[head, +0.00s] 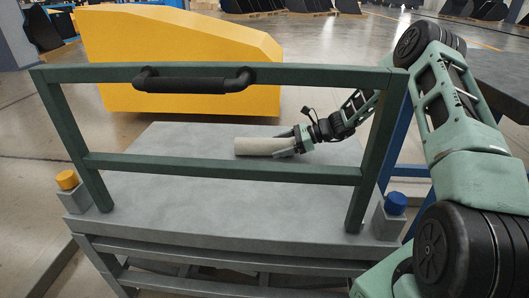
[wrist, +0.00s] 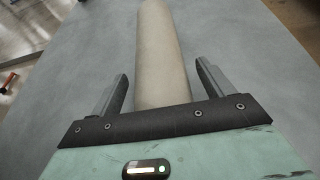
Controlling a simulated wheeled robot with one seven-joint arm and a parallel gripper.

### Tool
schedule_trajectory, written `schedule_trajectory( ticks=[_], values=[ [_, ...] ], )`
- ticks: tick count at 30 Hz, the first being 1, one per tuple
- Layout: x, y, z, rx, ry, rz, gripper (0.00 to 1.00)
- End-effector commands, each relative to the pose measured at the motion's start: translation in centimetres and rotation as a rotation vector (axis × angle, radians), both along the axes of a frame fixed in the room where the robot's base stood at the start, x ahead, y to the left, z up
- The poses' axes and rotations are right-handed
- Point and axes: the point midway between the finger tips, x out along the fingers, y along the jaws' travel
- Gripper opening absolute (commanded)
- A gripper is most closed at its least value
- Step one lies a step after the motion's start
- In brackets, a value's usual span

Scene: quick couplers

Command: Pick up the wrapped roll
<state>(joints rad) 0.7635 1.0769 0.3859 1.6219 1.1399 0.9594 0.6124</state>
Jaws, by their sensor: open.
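The wrapped roll (head: 259,146) is a pale beige cylinder lying on the grey table top, behind the green frame in the head view. In the wrist view the roll (wrist: 163,55) runs away from my gripper, its near end between the two fingers. My gripper (head: 294,142) is at the roll's right end. In the wrist view the open fingers of my gripper (wrist: 161,80) stand on either side of the roll, with a visible gap on both sides. The roll's nearest end is hidden by the gripper body.
A green frame (head: 220,170) with a black handle (head: 194,80) stands along the table's near edge. The grey table (head: 180,210) is clear around the roll. A large yellow block (head: 180,50) stands behind.

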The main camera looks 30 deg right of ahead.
Motion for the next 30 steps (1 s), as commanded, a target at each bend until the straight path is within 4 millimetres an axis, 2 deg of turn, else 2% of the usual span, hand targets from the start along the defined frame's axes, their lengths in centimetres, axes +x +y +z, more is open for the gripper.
schedule_trajectory(
  ticks=[6, 7, 15, 23, 26, 30],
  values=[
    [0.2, 0.2, 0.0, 0.0, -0.001, -0.002, 0.8],
    [0.2, 0.2, 0.0, 0.0, -0.001, -0.002, 0.77],
    [0.2, 0.2, 0.0, 0.0, -0.001, -0.002, 0.02],
    [0.2, 0.2, 0.4, 0.002, -0.004, -0.001, 0.0],
    [0.3, 0.2, 1.3, 0.002, -0.005, -0.001, 0.0],
    [0.3, 0.2, 3.7, 0.001, -0.007, 0.0, 0.0]
  ],
)
